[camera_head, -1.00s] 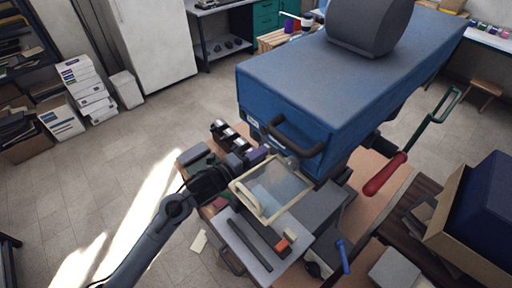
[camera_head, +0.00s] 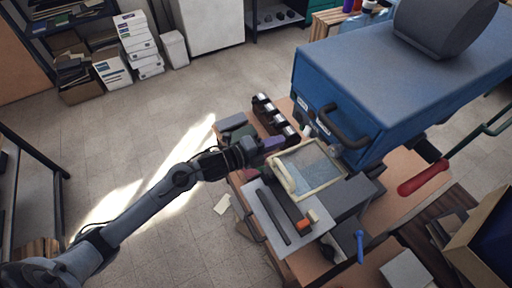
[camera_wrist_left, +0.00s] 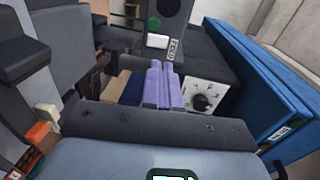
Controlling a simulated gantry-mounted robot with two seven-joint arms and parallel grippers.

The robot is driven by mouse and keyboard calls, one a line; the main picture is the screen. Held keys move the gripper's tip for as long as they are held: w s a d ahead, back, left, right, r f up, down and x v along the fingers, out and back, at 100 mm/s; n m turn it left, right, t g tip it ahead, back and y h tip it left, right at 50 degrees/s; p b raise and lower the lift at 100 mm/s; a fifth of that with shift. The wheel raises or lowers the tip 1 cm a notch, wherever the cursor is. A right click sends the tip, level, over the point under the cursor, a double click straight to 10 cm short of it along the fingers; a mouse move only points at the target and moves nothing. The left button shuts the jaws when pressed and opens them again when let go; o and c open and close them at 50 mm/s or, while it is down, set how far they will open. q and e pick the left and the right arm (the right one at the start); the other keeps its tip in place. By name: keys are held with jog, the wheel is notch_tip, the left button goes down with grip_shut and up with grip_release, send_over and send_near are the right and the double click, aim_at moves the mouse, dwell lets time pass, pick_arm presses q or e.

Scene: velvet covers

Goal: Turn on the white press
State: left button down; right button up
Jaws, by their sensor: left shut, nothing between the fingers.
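A large blue press (camera_head: 390,75) with a dark handle on its front stands at the right of the head view. No clearly white press shows. A cream-framed clear panel (camera_head: 318,192) sits below its front. My left gripper (camera_head: 277,143), with purple fingers, is shut and empty beside the frame's far left corner. In the wrist view the purple fingers (camera_wrist_left: 161,70) point toward a dark box with a green round button (camera_wrist_left: 153,23) and a white switch-like piece (camera_wrist_left: 157,41). A white panel with a black knob (camera_wrist_left: 203,101) is right of the fingers. Contact cannot be told. My right gripper is not in view.
A dark rack with white-topped cylinders (camera_head: 272,116) stands just beyond my left gripper. A grey plate (camera_head: 272,220) and an orange block (camera_head: 303,225) lie in front of the frame. A red-handled lever (camera_head: 424,180) sticks out at right.

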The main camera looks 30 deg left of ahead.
pick_arm(q)
jog(key=shift+v, duration=2.85)
